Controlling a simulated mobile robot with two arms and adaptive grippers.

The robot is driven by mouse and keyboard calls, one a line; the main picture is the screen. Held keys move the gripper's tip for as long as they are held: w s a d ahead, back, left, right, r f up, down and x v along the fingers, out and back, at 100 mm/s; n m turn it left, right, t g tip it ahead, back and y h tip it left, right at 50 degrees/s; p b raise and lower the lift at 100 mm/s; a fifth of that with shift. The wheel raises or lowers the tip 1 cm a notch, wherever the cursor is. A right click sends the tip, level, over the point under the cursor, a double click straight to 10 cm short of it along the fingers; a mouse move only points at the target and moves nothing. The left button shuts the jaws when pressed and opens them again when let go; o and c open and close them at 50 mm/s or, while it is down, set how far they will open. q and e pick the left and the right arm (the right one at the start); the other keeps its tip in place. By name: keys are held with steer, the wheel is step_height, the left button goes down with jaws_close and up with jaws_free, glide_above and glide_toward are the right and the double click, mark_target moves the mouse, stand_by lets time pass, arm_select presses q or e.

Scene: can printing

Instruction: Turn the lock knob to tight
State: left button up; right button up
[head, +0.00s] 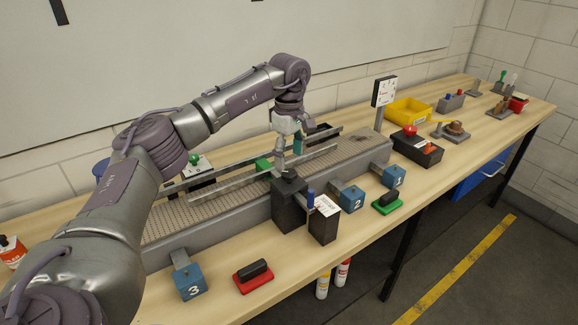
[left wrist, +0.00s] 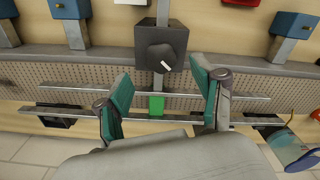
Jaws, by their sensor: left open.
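The lock knob (head: 288,173) is a dark knob on top of a black block (head: 289,205) at the conveyor's near side. In the left wrist view the knob (left wrist: 161,55) has a white mark pointing to the lower right, on its square black housing (left wrist: 178,37). My left gripper (head: 297,148) hangs over the conveyor, behind the knob in the head view. In the left wrist view its two teal fingers (left wrist: 166,85) are spread and empty, with the knob beyond and between the tips, apart from them. Any tight label cannot be read. My right gripper is not in view.
The conveyor (head: 220,217) has metal guide rails (head: 225,181) and a green block (head: 263,164) between them. Blue numbered boxes (head: 352,198), a labelled black block (head: 323,222) and a red-based stamp (head: 254,277) stand along the near side. A yellow bin (head: 409,112) is farther right.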

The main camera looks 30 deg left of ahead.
mark_target(289, 172)
arm_select(q)
step_height(289, 172, up, 8)
steer(key=shift+f, duration=0.2)
stand_by(0.4)
